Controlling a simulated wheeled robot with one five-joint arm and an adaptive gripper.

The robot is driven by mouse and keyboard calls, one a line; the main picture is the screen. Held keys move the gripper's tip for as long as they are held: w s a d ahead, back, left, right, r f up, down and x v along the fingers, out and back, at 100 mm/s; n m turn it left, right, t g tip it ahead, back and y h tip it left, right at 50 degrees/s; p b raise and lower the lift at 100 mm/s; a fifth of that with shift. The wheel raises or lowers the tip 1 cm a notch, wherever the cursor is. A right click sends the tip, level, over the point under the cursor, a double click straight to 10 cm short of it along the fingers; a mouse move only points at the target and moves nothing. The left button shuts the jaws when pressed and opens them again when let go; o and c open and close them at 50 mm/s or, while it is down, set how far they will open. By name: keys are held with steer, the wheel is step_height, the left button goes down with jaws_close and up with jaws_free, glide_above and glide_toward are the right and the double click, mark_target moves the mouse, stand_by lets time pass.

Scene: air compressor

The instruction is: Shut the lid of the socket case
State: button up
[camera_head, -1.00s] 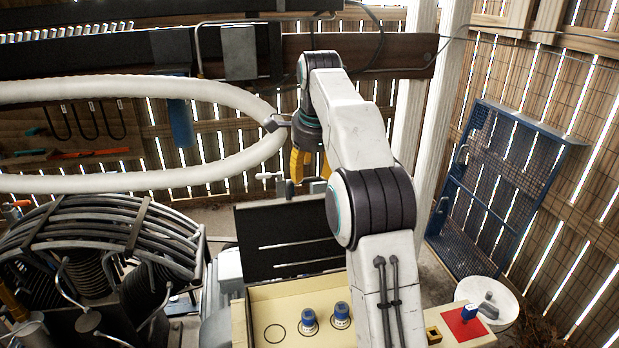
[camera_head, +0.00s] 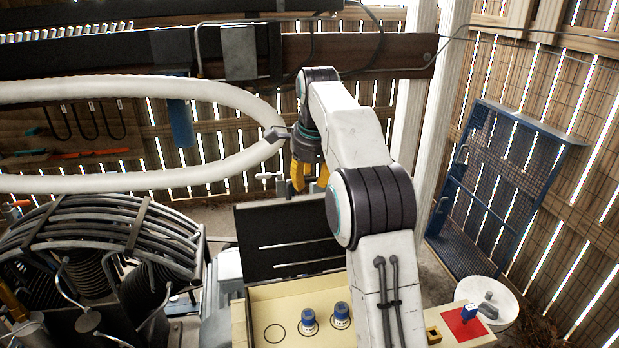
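The socket case (camera_head: 290,290) is a cream tray at the bottom middle, partly hidden by my arm. Its dark slotted lid (camera_head: 284,241) stands raised at the back edge, so the case is open. Two blue-topped sockets (camera_head: 309,318) and (camera_head: 341,311) stand in the case beside an empty ring mark. My gripper (camera_head: 310,186) has yellow fingers pointing down. It is above and behind the lid's top edge in the picture, with a gap between the fingers and nothing seen between them. I cannot tell whether it touches the lid.
A compressor with curved pipes (camera_head: 100,235) fills the lower left. A white hose (camera_head: 130,183) loops at the left. A red pad (camera_head: 464,325) with a blue-topped piece (camera_head: 469,312) lies to the right of my arm. A blue mesh rack (camera_head: 500,190) leans at the right.

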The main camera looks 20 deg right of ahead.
jaws_close()
